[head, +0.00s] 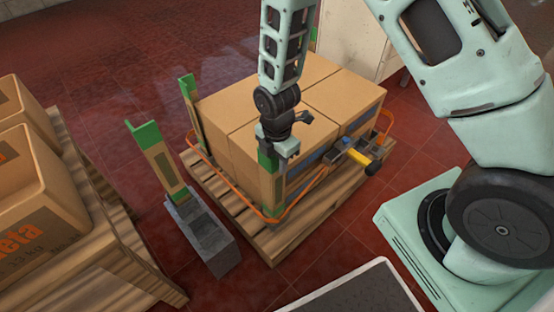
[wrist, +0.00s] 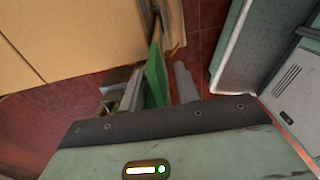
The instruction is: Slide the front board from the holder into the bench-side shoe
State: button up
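A tan board with a green top (head: 268,165) stands upright at the near corner of the stacked cartons, with the orange strap around its lower part. My gripper (head: 280,147) is over its top. In the wrist view the green top (wrist: 156,80) lies between the grey fingers of my gripper (wrist: 158,88), close to the left finger, with a narrow gap to the right one. The grey holder (head: 222,250) stands on the floor at left. A second green-topped board (head: 162,165) leans upright in its far end. I cannot make out a shoe under the corner board.
The cartons (head: 300,100) sit on a wooden pallet (head: 270,245). Another green-topped board (head: 190,100) stands at their left corner. A strap tensioner with a yellow handle (head: 358,157) sits at right. Crates on a wooden stand (head: 95,235) are at far left. Red floor lies between.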

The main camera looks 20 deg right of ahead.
notch_tip(320, 180, up, 17)
jog(key=p, duration=0.5)
jog(key=s+a+r+m, duration=0.3)
jog(key=s+r+m, duration=0.35)
jog(key=s, duration=0.35)
jog(key=s+a+r+m, duration=0.3)
jog(key=s+r+m, duration=0.35)
jog(key=s, duration=0.35)
notch_tip(320, 180, up, 21)
jog(key=m+p, duration=0.1)
jog(key=p, duration=2)
jog(key=shift+s+a+y, duration=0.15)
jog(key=shift+a+y, duration=0.05)
jog(key=shift+y, duration=0.1)
